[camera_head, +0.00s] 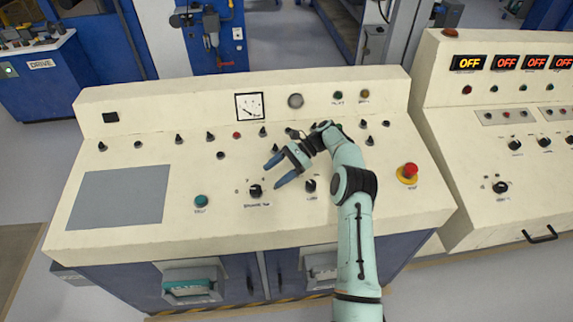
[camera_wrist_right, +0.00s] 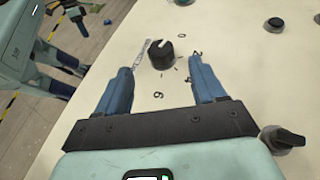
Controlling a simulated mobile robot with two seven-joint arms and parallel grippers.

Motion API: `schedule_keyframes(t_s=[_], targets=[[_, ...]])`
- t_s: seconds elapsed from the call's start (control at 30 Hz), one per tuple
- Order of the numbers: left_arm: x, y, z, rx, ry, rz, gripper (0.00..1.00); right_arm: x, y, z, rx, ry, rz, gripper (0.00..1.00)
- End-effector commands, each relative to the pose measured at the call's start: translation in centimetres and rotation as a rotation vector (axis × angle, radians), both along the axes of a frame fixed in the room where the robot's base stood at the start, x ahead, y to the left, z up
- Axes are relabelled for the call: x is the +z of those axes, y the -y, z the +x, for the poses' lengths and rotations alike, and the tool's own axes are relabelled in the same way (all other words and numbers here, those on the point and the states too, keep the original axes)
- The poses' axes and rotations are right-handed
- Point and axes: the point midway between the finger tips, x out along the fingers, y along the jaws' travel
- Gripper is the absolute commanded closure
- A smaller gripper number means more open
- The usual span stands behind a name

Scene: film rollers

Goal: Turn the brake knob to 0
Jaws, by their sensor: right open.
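The brake knob (camera_head: 255,191) is a black round knob on the cream console, with a printed label just below it that is too small to read surely. It also shows in the right wrist view (camera_wrist_right: 162,52), ahead of and between the finger lines, with a white pointer mark and a few printed digits and ticks around it. My right gripper (camera_head: 274,174) is open and empty, above the panel just to the right of the knob and apart from it. It also shows in the wrist view (camera_wrist_right: 160,72). My left gripper is not in view.
A second black knob (camera_head: 310,186) sits right of the brake knob. A teal button (camera_head: 201,201) is to the left and a red stop button (camera_head: 410,170) on a yellow base to the right. Several small switches line the panel behind. A grey flat plate (camera_head: 117,197) lies at left.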

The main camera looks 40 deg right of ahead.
Motion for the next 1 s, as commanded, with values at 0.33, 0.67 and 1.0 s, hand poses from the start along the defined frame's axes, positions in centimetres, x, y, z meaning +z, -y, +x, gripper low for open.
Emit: schedule_keyframes(t_s=[0.33,0.67,1.0], targets=[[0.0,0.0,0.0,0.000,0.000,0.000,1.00,1.6,3.3,-0.4,0.002,0.001,0.004,0.31],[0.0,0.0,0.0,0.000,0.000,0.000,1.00,2.0,4.1,-0.7,0.002,-0.001,0.002,0.31],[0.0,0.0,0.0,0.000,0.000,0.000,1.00,2.0,4.0,-0.7,0.002,-0.001,0.003,0.31]])
